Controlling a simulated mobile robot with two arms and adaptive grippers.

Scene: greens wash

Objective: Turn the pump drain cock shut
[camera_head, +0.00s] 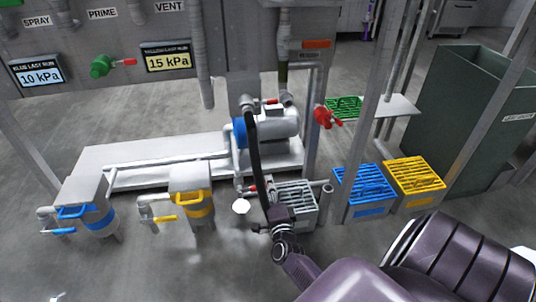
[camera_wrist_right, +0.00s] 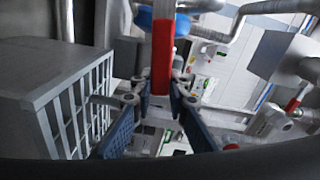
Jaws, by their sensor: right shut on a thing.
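The pump (camera_head: 275,128), a grey body with a blue ring, sits on a pale plinth in the middle of the head view. Below it, a small piece of the drain cock's red handle (camera_head: 253,188) shows beside my right gripper (camera_head: 266,197). In the right wrist view the red handle (camera_wrist_right: 162,62) stands upright in the picture, between the fingers of my right gripper (camera_wrist_right: 161,92). The fingers are shut on it. In the head view the gripper hides most of the cock, so its angle is hard to tell. My left gripper is out of view.
A grey slatted crate (camera_head: 296,190) stands close to the right of the gripper; its slats (camera_wrist_right: 85,105) also show in the wrist view. Blue (camera_head: 362,211) and yellow (camera_head: 421,201) crates are farther right. A red-handled valve (camera_head: 326,117) and a post (camera_head: 372,110) stand nearby.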

